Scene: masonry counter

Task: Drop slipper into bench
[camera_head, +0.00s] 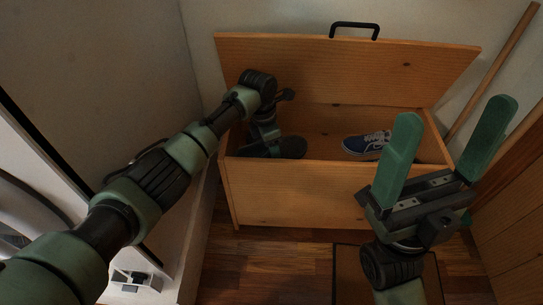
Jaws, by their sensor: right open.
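The wooden bench (292,192) is an open box with its lid (345,68) raised. My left arm reaches over the bench's left side, and my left gripper (268,138) points down inside it. A dark, rounded thing that looks like the slipper (291,147) is at that gripper, inside the bench opening. The arm and front wall hide part of it, and I cannot tell whether the fingers grip it. My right gripper (452,120) is open and empty, with green fingers spread, in front of the bench's right end.
A blue shoe (366,143) with white laces is inside the bench, right of the slipper. The lid has a black handle (354,30). A wooden pole (492,70) leans at the right wall. A brown mat (346,275) lies on the wooden floor in front.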

